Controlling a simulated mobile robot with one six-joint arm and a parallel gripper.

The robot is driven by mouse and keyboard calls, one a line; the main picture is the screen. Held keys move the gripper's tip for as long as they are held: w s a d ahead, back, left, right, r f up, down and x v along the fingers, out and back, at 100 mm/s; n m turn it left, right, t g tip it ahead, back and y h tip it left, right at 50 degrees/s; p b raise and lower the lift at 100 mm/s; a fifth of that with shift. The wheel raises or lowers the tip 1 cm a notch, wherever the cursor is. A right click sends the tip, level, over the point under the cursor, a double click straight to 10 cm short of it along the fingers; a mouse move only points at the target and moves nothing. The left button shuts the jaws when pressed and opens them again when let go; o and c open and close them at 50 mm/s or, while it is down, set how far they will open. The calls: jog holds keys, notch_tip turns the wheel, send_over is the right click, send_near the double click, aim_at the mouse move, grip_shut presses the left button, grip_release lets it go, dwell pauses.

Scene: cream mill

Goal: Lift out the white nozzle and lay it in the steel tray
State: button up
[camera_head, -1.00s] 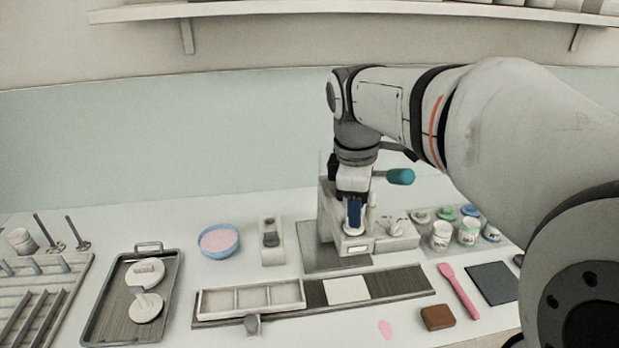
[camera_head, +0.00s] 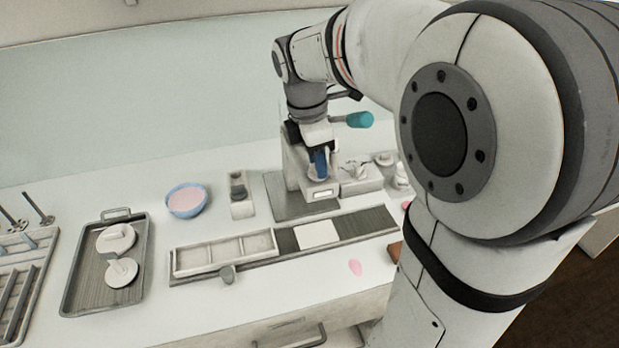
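My gripper (camera_head: 318,164), with blue fingers, points down at the front of the white mill (camera_head: 297,182). A small pale piece (camera_head: 316,177), perhaps the white nozzle, shows at the fingertips, partly hidden. I cannot tell whether the fingers hold it or whether it sits in the mill. The steel tray (camera_head: 68,297) lies at the left of the counter, well away from my gripper. Two white round parts lie in it: a disc (camera_head: 116,238) towards the back and a disc with a raised stem (camera_head: 122,273) in front.
A blue bowl of pink cream (camera_head: 186,200) and a small grey-white stand (camera_head: 240,198) stand between tray and mill. A long dark board (camera_head: 370,224) with a pale compartment tray (camera_head: 224,253) lies in front. A teal-ended lever (camera_head: 358,120) is beside my gripper. My arm hides the right side.

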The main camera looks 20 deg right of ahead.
jog(key=shift+c, duration=0.5)
grip_shut()
